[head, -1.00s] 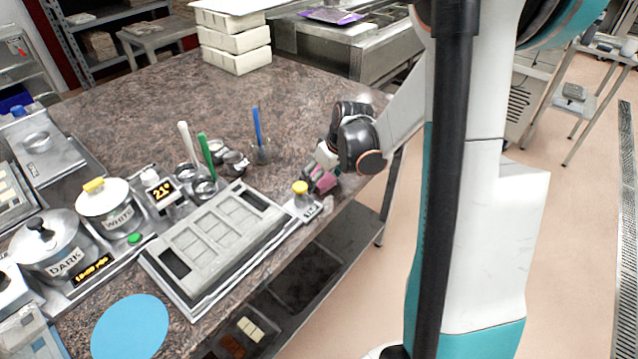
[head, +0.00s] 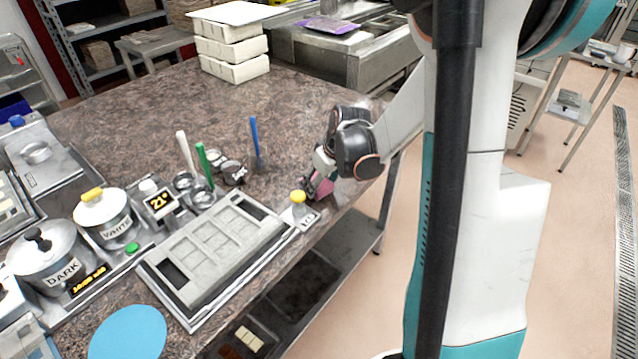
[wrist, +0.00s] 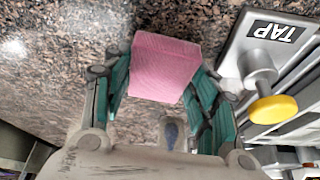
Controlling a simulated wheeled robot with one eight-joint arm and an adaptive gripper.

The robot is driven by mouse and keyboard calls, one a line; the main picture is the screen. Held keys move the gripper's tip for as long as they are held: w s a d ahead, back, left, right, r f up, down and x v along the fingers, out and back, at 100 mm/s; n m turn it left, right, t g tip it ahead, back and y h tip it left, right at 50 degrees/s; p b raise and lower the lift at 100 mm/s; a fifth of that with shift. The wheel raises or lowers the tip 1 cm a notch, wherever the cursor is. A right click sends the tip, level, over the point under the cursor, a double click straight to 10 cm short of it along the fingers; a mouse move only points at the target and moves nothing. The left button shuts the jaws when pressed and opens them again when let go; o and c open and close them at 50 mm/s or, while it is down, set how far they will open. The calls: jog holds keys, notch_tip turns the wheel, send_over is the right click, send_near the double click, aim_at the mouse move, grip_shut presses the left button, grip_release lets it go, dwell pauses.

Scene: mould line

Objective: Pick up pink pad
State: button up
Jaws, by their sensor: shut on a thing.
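The pink pad (wrist: 163,68) is a small pink block in the wrist view, between the two teal fingers of my gripper (wrist: 160,90). The fingers are shut on its sides. In the head view the pink pad (head: 323,187) shows low at the tip of my gripper (head: 315,178), by the front right edge of the counter. I cannot tell whether its underside touches the counter.
A plate marked TAP with a yellow knob (wrist: 273,109) stands close to the right of the pad; its knob also shows in the head view (head: 297,196). A grey mould (head: 215,250) lies to the left. Blue, green and white handled tools stand behind.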

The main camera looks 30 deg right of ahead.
notch_tip(320, 180, up, 19)
jog(key=p, duration=0.5)
jog(key=shift+p, duration=0.4)
jog(key=shift+f, duration=0.1)
